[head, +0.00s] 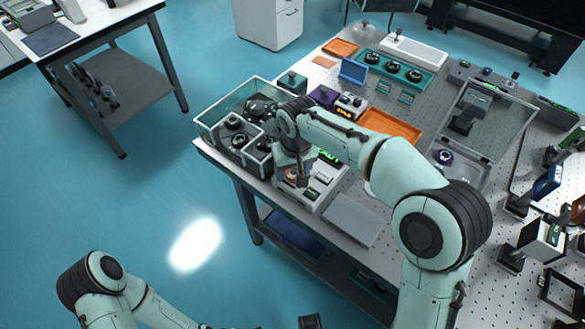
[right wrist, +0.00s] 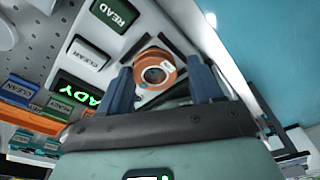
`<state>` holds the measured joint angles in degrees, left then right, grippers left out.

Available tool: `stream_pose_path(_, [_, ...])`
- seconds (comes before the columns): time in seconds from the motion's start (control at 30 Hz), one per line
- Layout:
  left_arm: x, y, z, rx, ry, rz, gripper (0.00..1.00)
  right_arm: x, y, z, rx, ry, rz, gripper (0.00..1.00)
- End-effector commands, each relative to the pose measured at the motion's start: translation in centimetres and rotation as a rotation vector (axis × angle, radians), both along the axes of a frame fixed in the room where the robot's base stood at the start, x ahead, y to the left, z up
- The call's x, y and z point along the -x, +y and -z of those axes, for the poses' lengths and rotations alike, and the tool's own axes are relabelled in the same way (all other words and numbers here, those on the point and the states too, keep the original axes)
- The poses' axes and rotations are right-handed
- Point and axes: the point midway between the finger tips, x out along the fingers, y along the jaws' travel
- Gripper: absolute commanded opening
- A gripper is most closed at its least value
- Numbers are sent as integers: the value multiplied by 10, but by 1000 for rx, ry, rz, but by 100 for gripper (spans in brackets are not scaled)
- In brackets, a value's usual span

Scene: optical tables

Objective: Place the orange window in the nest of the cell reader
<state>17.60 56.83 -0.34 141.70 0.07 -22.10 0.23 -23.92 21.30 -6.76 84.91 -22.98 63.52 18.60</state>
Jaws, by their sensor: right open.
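The orange window (right wrist: 158,68), a round orange ring with a pale centre, sits on the white cell reader (right wrist: 108,50) among dark corner pieces that look like its nest. Whether it is fully seated I cannot tell. My right gripper (right wrist: 161,72) is open, with one blue-grey finger on each side of the window. A gap shows around the ring. In the head view the right gripper (head: 299,177) points down over the cell reader (head: 326,190) near the table's front edge. My left arm is at the bottom left; its gripper does not show clearly.
The reader has READ and CLEAN buttons and a lit green READY display (right wrist: 78,92). Clear bins (head: 232,135) with dark parts stand left of it. A grey plate (head: 353,220) lies to its right. An orange tray (head: 390,127) and a teal rack (head: 420,85) lie farther back.

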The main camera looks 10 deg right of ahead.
Motion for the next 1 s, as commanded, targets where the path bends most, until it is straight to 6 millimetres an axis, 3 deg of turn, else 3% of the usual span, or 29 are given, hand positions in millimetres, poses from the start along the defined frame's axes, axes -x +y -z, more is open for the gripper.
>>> stream_pose_path(0.07, [0, 0, 1, 0, 0, 0, 100, 3, -8, 12, 19, 26, 10, 77])
stream_pose_path(0.27, [-1, 0, -5, 0, -2, 0, 100, 3, -8, 0, 19, 25, 10, 77])
stream_pose_path(0.7, [-6, 0, -21, 0, -8, 0, 100, 12, -5, -95, 9, 11, 6, 77])
stream_pose_path(1.0, [-8, 0, -26, 0, -10, 0, 100, 16, -5, -123, 10, 12, 4, 77])
